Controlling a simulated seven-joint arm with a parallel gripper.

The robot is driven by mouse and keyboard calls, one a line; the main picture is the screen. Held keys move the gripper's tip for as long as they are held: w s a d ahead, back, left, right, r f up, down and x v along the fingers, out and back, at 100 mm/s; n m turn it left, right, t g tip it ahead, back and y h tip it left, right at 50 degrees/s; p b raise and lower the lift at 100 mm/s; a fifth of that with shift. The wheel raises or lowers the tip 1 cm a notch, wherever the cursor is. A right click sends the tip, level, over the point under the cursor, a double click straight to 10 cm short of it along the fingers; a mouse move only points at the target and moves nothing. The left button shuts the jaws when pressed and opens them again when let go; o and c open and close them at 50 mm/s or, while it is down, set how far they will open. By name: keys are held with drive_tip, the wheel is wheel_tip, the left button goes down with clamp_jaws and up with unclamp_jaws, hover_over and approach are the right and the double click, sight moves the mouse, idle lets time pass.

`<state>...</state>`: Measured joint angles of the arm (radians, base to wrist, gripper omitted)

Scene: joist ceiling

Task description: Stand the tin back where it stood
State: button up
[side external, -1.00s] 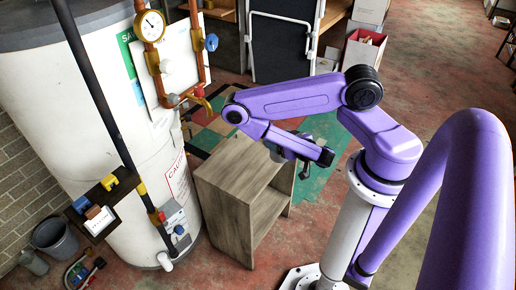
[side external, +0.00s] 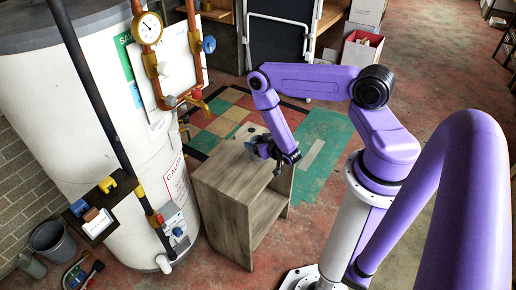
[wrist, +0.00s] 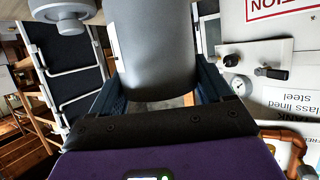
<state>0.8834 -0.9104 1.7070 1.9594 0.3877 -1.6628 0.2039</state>
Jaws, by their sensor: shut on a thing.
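The tin (wrist: 156,45) is a plain grey cylinder that fills the upper middle of the wrist view. My gripper (wrist: 158,92) has one dark finger on each side of it and is shut on it. In the side external view my gripper (side external: 259,149) points left, at the top of the wooden cabinet (side external: 222,186). The tin is too small and covered there to make out clearly. I cannot tell whether the tin touches the cabinet top.
A white tank (side external: 95,115) with copper pipes and a brass tap (side external: 198,95) stands left of the cabinet. Small dark fittings sit on a panel (wrist: 262,62) at right in the wrist view. A folded frame (side external: 278,45) stands behind.

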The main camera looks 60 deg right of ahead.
drive_tip(key=shift+w+f, duration=0.2)
drive_tip(key=shift+f, duration=1.55)
drive_tip(key=o, duration=1.2)
drive_tip(key=shift+f, duration=0.1)
